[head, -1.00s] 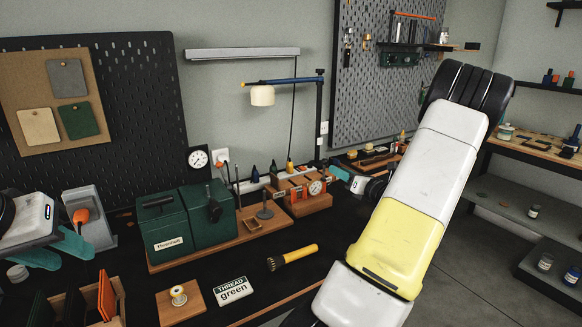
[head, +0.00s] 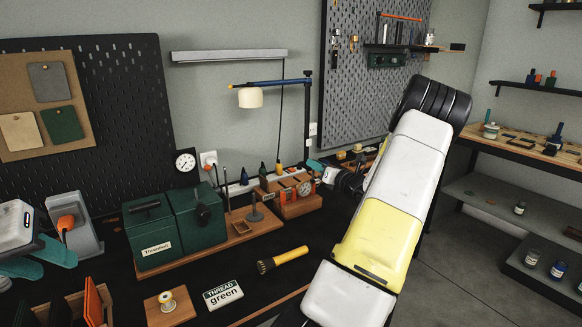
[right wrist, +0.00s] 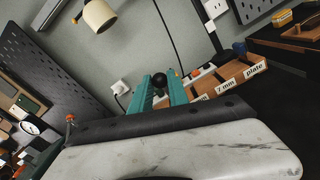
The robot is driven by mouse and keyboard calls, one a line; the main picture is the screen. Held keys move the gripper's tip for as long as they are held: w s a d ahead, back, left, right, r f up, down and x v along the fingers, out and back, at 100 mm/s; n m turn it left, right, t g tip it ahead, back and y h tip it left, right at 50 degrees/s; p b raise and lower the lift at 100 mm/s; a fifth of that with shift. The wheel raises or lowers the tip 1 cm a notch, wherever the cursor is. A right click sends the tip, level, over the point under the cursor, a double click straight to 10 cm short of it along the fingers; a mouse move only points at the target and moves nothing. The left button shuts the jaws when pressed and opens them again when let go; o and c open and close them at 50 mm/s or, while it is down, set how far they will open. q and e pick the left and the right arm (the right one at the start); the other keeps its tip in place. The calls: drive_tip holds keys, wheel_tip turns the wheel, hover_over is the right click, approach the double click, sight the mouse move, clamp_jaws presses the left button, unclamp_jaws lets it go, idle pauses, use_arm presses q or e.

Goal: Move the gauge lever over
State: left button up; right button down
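My right gripper (head: 317,166) is just above and right of the gauge. Its teal fingers (right wrist: 159,90) stand apart, with no clear contact on the knob. My left gripper (head: 40,256) is at the far left with its teal fingers spread and nothing visible between them.
A green Threadsoft box (head: 155,238) stands left of the gauge on a wooden base. A lamp (head: 250,98) hangs above. The wrist view shows a labelled wooden rack (right wrist: 235,82).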

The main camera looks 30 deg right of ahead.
drive_tip(key=shift+d+f, duration=0.15)
drive_tip(key=shift+d, duration=0.95)
drive_tip(key=shift+d+f, duration=0.5)
drive_tip(key=shift+d, duration=0.4)
